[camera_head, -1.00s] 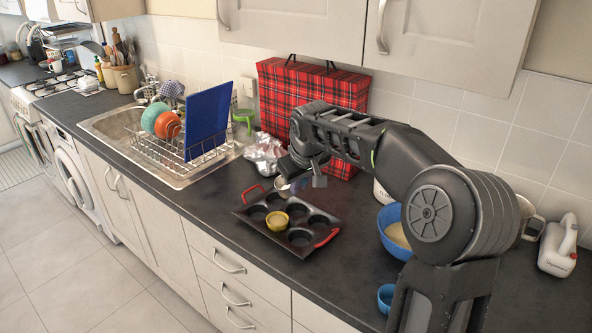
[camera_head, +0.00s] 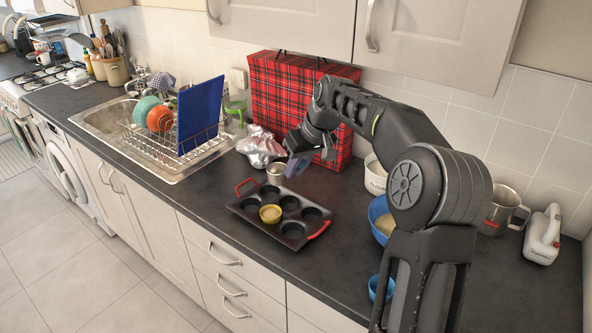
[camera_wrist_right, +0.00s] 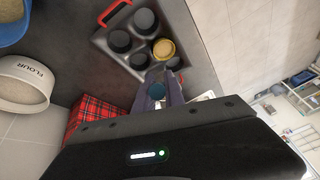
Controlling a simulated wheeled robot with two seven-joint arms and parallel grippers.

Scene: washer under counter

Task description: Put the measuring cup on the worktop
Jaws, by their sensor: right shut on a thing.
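The measuring cup (camera_head: 276,171) is a small silvery cup beside my right gripper's fingertips, close to the far edge of the muffin tin in the head view. My right gripper (camera_head: 297,165) is shut on it and appears to hold it a little above the worktop (camera_head: 205,204). The fingers also show in the wrist view (camera_wrist_right: 158,90), with a small bluish part between them. How far the fingers reach around the cup is hard to see. My left gripper is not in view.
Crumpled foil (camera_head: 262,147) and a red tartan bag (camera_head: 283,100) stand behind. A flour bowl (camera_head: 376,176), blue bowl (camera_head: 379,209) and steel mug (camera_head: 505,211) are right. Worktop left of the tin is clear.

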